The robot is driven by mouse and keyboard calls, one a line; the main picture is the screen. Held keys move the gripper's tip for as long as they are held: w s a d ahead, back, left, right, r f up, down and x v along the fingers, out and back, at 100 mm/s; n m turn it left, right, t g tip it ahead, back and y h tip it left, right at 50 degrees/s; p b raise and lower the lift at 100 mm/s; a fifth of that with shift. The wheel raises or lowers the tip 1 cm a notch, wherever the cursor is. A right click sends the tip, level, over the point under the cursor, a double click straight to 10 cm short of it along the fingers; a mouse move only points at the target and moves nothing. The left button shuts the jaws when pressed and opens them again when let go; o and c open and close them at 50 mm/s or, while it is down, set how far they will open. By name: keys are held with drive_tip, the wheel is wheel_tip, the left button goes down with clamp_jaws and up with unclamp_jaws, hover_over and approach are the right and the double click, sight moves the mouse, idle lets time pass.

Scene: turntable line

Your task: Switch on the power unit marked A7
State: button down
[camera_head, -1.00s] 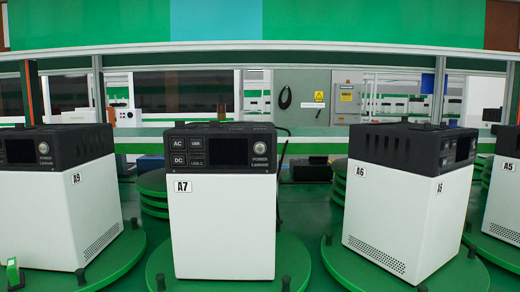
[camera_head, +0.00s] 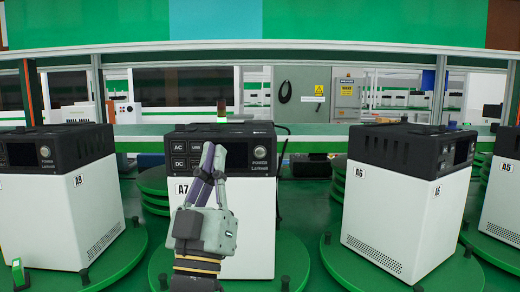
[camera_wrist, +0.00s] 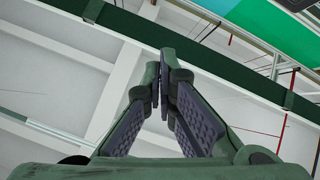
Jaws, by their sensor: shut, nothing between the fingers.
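The power unit marked A7 (camera_head: 248,215) is a white box with a black top panel, upright on a green turntable (camera_head: 296,270). Its round POWER button (camera_head: 260,152) is at the right of the panel and is uncovered in the head view. My gripper (camera_head: 212,150) is shut and empty, fingers pointing up, in front of the unit's left half. It hides part of the screen, some port labels and part of the white front. I cannot tell whether it touches the unit. In the wrist view the gripper's fingertips (camera_wrist: 164,75) meet, with no unit in sight.
Unit A9 (camera_head: 50,215) stands on a turntable at the left. Unit A6 (camera_head: 390,220) stands turned at the right, with A5 (camera_head: 505,205) at the far right edge. A green shelf beam (camera_head: 400,130) runs behind. There is a gap between A7 and A6.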

sight(256, 156)
drive_tip(key=w+d+f+m+g+h, duration=0.1)
drive_tip(key=w+d+f+g+h, duration=0.1)
drive_tip(key=d+h, duration=0.2)
drive_tip(key=shift+w+d+g, duration=0.3)
drive_tip(key=shift+w+d, duration=0.05)
drive_tip(key=shift+d, duration=0.8)
drive_tip(key=shift+w+f, duration=0.1)
drive_tip(key=shift+w, duration=0.05)
drive_tip(key=shift+w, duration=4.3)
drive_tip(key=shift+w, duration=0.4)
drive_tip(key=shift+w, duration=0.35)
drive_tip(key=shift+s, duration=0.75)
